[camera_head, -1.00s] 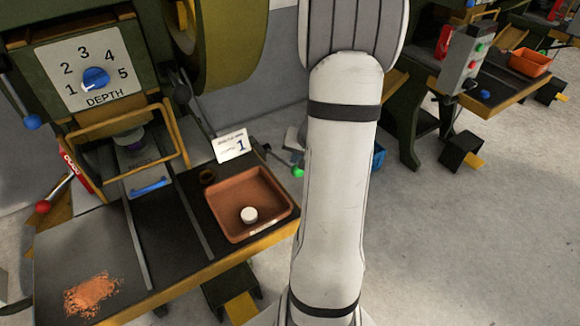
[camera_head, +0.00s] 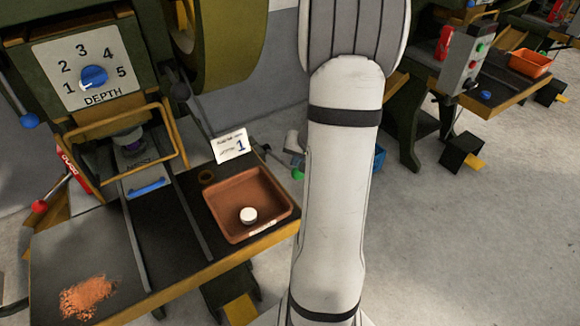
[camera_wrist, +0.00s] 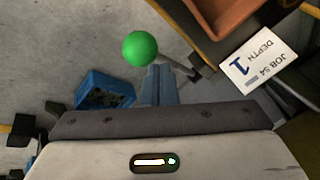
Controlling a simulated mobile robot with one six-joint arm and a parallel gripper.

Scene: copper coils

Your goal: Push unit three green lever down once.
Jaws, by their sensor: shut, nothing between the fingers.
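The green ball knob of a lever (camera_wrist: 139,49) stands close in front of my gripper in the wrist view, a little left of the fingertips. Its dark rod runs right toward the machine's table. My gripper (camera_wrist: 158,76) shows as grey fingers, shut and empty. They appear close to the knob; I cannot tell whether they touch it. In the head view the green knob (camera_head: 297,174) shows just left of my arm, which hides part of that area. No unit number is readable on this machine.
The near table holds a brown tray (camera_head: 211,211) with a white round piece, copper shavings (camera_head: 87,297) and a card reading 1 (camera_head: 231,146). A blue crate (camera_wrist: 88,92) sits on the floor. A DEPTH dial (camera_head: 94,76) is above.

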